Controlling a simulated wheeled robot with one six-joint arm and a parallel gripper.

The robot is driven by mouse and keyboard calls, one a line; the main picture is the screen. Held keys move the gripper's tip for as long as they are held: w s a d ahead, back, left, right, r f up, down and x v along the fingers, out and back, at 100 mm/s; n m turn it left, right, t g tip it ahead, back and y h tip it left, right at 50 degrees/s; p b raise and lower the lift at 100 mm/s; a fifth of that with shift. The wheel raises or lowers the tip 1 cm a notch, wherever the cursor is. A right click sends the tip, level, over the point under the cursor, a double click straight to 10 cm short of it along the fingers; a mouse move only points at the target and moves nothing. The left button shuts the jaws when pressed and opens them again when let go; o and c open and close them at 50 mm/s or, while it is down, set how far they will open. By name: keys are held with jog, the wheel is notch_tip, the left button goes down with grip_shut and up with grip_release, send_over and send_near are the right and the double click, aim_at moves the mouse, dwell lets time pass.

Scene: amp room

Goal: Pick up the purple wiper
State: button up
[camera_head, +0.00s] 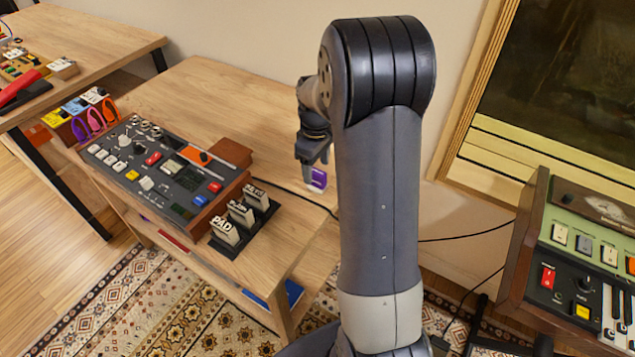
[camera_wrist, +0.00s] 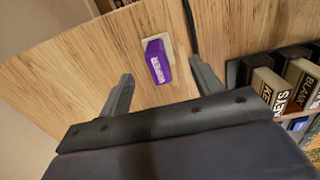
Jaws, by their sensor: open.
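The purple wiper (camera_head: 317,180) lies on the wooden table near its right edge, partly hidden by my arm in the head view. My gripper (camera_head: 318,158) hangs above the table, just left of and above the wiper in the head view. In the wrist view my gripper (camera_wrist: 160,82) is open, with its fingers apart. The wiper appears beyond the fingertips, between their lines, and nothing is held.
A black cable (camera_wrist: 188,22) runs over the wooden tabletop (camera_head: 200,85) close to the wiper. A black rack of labelled blocks (camera_head: 238,222) and a control panel (camera_head: 160,168) stand to the left. A synthesizer (camera_head: 585,250) stands at the right. The tabletop behind the panel is clear.

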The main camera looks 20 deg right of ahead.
aim_at(318, 172)
notch_tip(318, 172, down, 5)
jog(key=shift+s+d+r, duration=0.1)
jog(key=shift+s+d, duration=0.05)
jog(key=shift+c, duration=0.5)
jog(key=c, duration=1)
notch_tip(318, 172, up, 10)
jog(key=shift+r+p, duration=0.1)
jog(key=shift+p, duration=0.2)
